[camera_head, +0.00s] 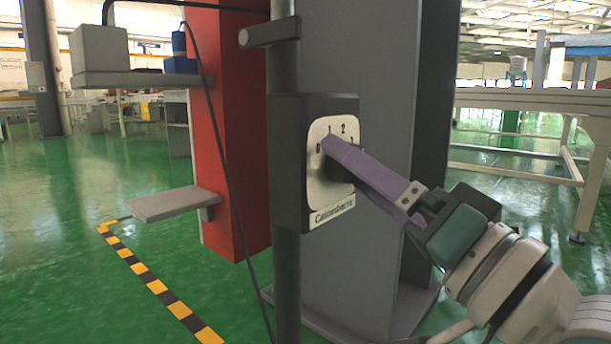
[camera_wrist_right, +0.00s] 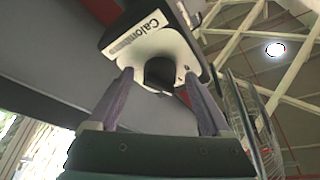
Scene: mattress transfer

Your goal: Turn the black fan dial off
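The fan control is a black box (camera_head: 287,160) on a dark post, with a pale plate (camera_head: 316,195) marked with numbers and a name label. In the right wrist view, the round black dial (camera_wrist_right: 160,72) sits on the pale plate. My right gripper (camera_head: 328,145) reaches the plate from the right with its purple fingers. In the wrist view its fingers stand on either side of the dial, open, with a gap on both sides. The fingers hide the dial in the head view, so its setting cannot be read. My left gripper is not in view.
A red column (camera_head: 225,130) and a hanging black cable are left of the post. Grey shelves (camera_head: 175,203) stick out from the column. A wide grey pillar (camera_head: 345,270) stands behind the box. The green floor at left is open, with a yellow-black stripe (camera_head: 157,287).

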